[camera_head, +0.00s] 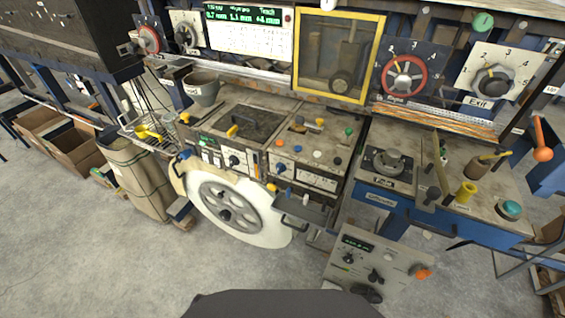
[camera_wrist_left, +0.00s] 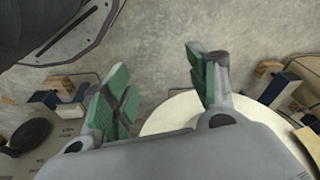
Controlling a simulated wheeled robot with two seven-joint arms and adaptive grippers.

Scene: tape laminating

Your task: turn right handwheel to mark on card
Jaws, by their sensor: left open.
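The right handwheel (camera_head: 404,77) has a red rim and pale spokes. It is mounted on a dark card (camera_head: 431,50) with numbers around the wheel, at the upper right of the head view. A small red pointer shows near its upper left; the exact mark is too small to read. My left gripper (camera_wrist_left: 165,92) is open and empty in the left wrist view, its green-padded fingers apart. A pale round roll lies beyond it, and no handwheel shows there. Neither gripper shows in the head view, and my right gripper is not seen.
Another red-rimmed handwheel (camera_head: 149,39) is at upper left. A black knob (camera_head: 490,80) on a pale numbered card is right of the right handwheel. A yellow-framed window (camera_head: 338,54) stands between the wheels. A large white roll (camera_head: 236,208) projects below the console. The floor in front is mostly clear.

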